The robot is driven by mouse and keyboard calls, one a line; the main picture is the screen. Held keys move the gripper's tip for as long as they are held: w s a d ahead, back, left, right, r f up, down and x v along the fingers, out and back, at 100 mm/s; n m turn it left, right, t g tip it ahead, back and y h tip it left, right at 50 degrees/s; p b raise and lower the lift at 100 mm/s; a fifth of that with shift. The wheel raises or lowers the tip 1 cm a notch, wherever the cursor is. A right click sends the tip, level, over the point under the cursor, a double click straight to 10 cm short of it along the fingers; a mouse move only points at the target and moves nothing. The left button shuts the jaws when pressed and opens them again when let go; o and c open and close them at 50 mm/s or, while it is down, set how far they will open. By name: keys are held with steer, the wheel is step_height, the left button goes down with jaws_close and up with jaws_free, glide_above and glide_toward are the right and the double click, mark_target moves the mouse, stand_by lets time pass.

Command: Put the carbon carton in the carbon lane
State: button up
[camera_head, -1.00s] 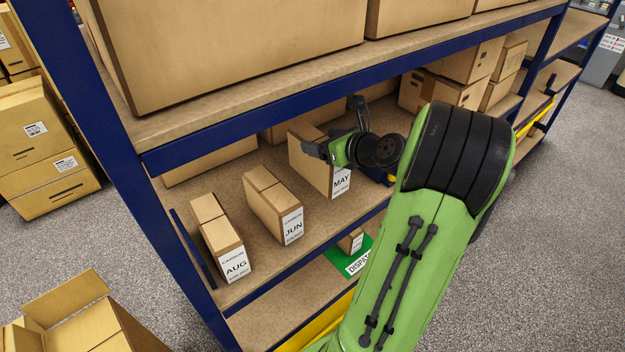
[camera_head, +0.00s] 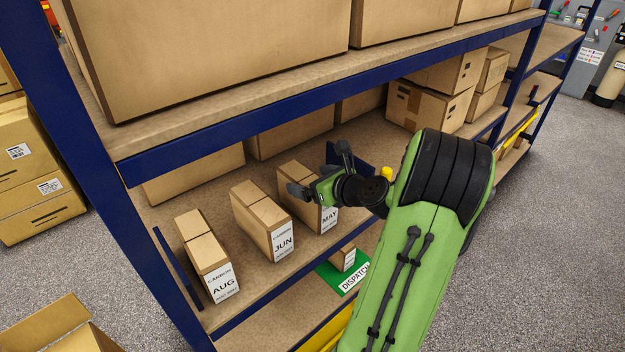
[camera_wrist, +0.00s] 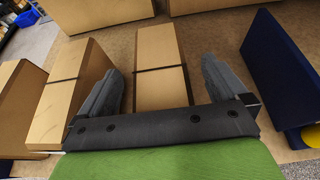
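Cartons stand in a row on the middle shelf: AUG (camera_head: 207,255), JUN (camera_head: 262,220) and MAY (camera_head: 300,190). AUG and JUN are labelled CARBON; my gripper partly covers the MAY label. A small carton (camera_head: 343,257) with a white label sits on the green DISPATCH mat (camera_head: 333,276); its label is too small to read. My gripper (camera_head: 321,172) is open at the MAY carton. In the wrist view its fingers (camera_wrist: 162,70) lie on either side of the MAY carton (camera_wrist: 161,48), with gaps visible. The JUN carton (camera_wrist: 75,90) is left of them.
A blue divider (camera_head: 177,268) stands left of AUG. Another blue divider (camera_wrist: 280,65) stands right of the MAY carton. Larger boxes (camera_head: 290,133) line the back. The upper shelf (camera_head: 230,105) overhangs the row. An open box (camera_head: 55,325) is at lower left.

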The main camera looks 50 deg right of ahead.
steer(key=shift+r, duration=0.1)
steer(key=p+v, duration=0.2)
steer(key=v, duration=1)
steer(key=w+a+n+g+y, duration=0.2)
steer(key=w+a+n+g, duration=0.1)
steer(key=a+n, duration=0.55)
steer(key=w+a+n+g+y, duration=0.1)
steer(key=w+a+n+g, duration=0.15)
steer(key=a+n, duration=0.65)
steer(key=s+a+r+n+g+h, duration=0.1)
steer(key=s+a+r+n+g, duration=0.1)
steer(key=s+a+n, duration=1)
steer(key=n, duration=0.7)
steer(key=shift+s+r+n+h, duration=0.15)
steer(key=shift+r+n+h, duration=0.15)
steer(key=shift+n, duration=0.05)
steer(key=shift+a+g, duration=0.1)
steer(key=shift+g, duration=0.15)
